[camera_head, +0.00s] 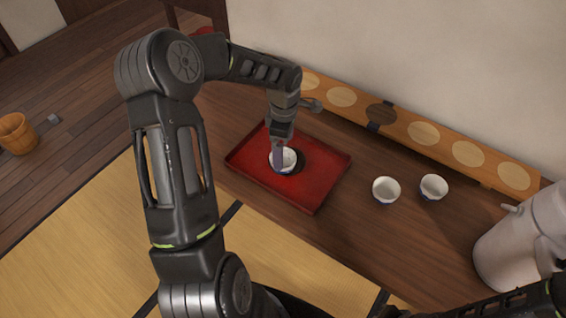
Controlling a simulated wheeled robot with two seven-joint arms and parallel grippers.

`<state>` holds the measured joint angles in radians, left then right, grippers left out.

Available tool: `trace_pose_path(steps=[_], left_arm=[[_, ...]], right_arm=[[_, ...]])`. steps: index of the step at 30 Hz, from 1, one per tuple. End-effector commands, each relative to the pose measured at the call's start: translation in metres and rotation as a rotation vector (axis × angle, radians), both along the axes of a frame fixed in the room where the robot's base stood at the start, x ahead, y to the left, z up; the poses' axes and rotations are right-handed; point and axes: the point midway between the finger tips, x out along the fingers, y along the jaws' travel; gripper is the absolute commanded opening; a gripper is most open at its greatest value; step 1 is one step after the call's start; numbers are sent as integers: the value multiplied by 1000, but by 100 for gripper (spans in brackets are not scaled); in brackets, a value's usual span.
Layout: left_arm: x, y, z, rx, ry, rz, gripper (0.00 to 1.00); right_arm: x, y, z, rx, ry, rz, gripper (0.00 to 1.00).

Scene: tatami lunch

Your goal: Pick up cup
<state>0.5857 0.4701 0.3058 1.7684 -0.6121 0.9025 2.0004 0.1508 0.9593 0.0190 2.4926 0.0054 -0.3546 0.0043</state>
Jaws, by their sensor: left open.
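A small white cup (289,166) with a dark outside stands on the red tray (318,196). My left gripper (281,158) points down at this cup, with a finger reaching to its rim and partly hiding its left side. The jaws are open; I cannot tell whether a finger touches the cup. Two more white cups stand upright on the wooden table to the right of the tray, a nearer one (386,190) and a farther one (433,187). My right gripper is not seen; only a dark part of my right arm shows at the bottom right.
A long wooden board (425,134) with pale round spots lies along the wall behind the tray. A large pale grey container (520,245) stands at the right. Bare table (345,245) lies in front of the cups. A wooden bucket (16,133) stands on the floor far left.

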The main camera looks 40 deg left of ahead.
Motion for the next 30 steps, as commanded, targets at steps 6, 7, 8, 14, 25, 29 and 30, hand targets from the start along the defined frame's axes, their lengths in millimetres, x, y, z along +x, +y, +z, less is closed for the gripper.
trace_pose_path(steps=[6,7,8,14,25,29,30], left_arm=[[-1,0,-3,0,2,-1,94],[-1,0,-5,0,3,0,94],[-2,0,-7,-1,4,1,94],[-4,-1,-37,-4,4,0,94],[-3,0,-52,-1,0,0,94],[-3,0,-52,-1,0,0,94],[-3,0,-52,-1,0,0,94]], right_arm=[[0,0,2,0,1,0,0],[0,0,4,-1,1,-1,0],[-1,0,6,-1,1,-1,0],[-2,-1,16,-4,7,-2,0],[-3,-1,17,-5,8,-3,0],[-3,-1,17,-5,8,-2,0],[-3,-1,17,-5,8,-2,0]])
